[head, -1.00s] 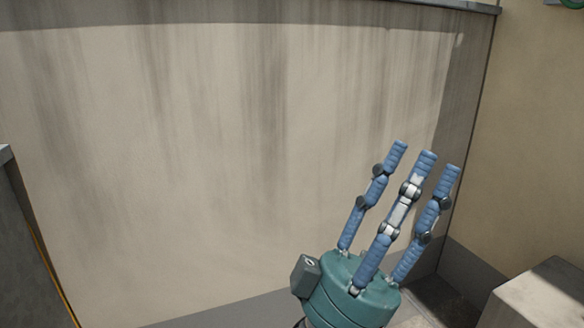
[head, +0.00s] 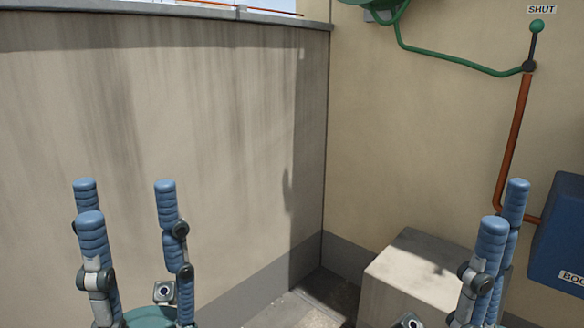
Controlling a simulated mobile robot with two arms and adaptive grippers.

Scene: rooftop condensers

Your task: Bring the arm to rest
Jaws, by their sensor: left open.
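My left gripper (head: 120,203) stands at the lower left in the head view, with its blue segmented fingers pointing up and spread apart. It is open, with nothing between the fingers. Its teal palm shows only in part at the bottom edge. My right gripper (head: 504,208) shows at the lower right, in front of the pale block and near the blue box. Its visible blue fingers point up and overlap, so I cannot tell whether it is open or shut. Its palm is mostly cut off by the bottom edge.
A stained parapet wall (head: 230,130) meets a tan wall (head: 420,130) at a corner. A pale block (head: 415,275) stands below. At right are a lever with a green knob (head: 537,26) marked SHUT, an orange pipe (head: 514,140) and a blue box (head: 565,235).

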